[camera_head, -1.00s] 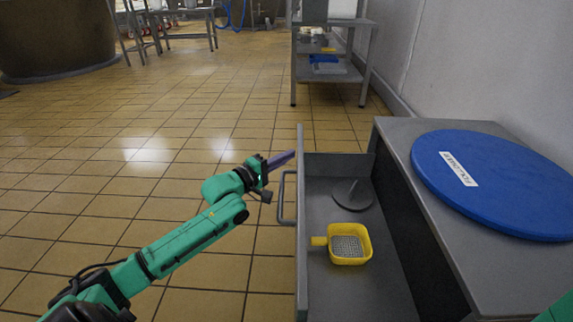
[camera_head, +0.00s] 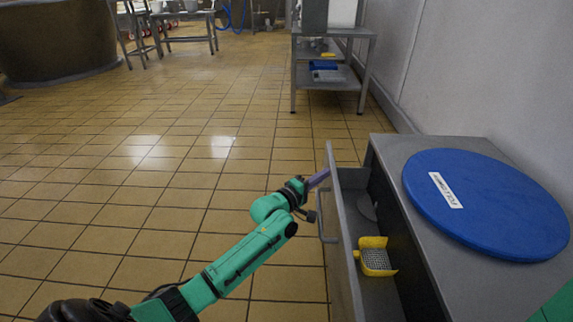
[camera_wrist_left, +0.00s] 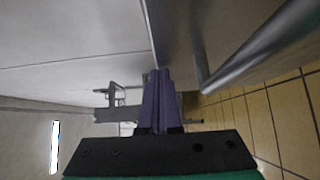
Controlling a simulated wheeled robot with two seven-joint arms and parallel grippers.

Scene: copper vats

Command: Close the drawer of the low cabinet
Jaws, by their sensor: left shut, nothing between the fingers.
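The grey drawer (camera_head: 343,235) of the low cabinet (camera_head: 392,150) is partly open, with a bar handle (camera_head: 321,216) on its front. Inside lie a yellow square strainer (camera_head: 374,257) and a grey disc-shaped piece (camera_head: 367,207), partly hidden. My left gripper (camera_head: 318,179) is shut and empty, its purple fingers at the outer face of the drawer front near its far end, beyond the handle. In the left wrist view the shut fingers (camera_wrist_left: 157,75) meet the edge of the drawer front (camera_wrist_left: 185,35), beside the handle (camera_wrist_left: 235,60). Exact contact is hard to tell. My right gripper is out of view.
A blue round lid (camera_head: 490,215) with a white label lies on the cabinet top. A grey shelf table (camera_head: 330,75) stands farther back by the white wall (camera_head: 450,70). The tiled floor (camera_head: 150,180) left of the drawer is clear.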

